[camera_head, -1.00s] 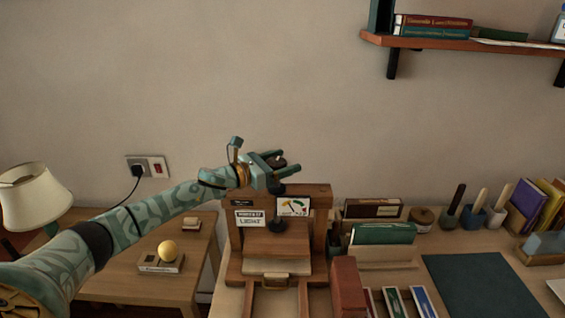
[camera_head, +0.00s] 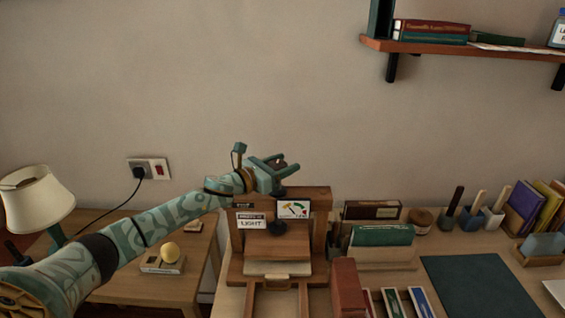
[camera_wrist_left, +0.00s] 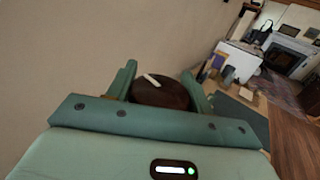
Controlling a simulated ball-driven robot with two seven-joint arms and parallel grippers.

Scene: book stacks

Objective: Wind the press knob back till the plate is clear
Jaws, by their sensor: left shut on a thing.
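My left gripper (camera_head: 288,163) is above the top beam, shut on the press knob (camera_head: 282,164). In the left wrist view the knob (camera_wrist_left: 160,95) is a dark brown disc with a pale mark, between the two green fingers. My right gripper is not in view.
Green-covered books (camera_head: 382,235), pots and a dark mat (camera_head: 480,285) lie right of the press. A wall shelf (camera_head: 470,46) hangs at upper right.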

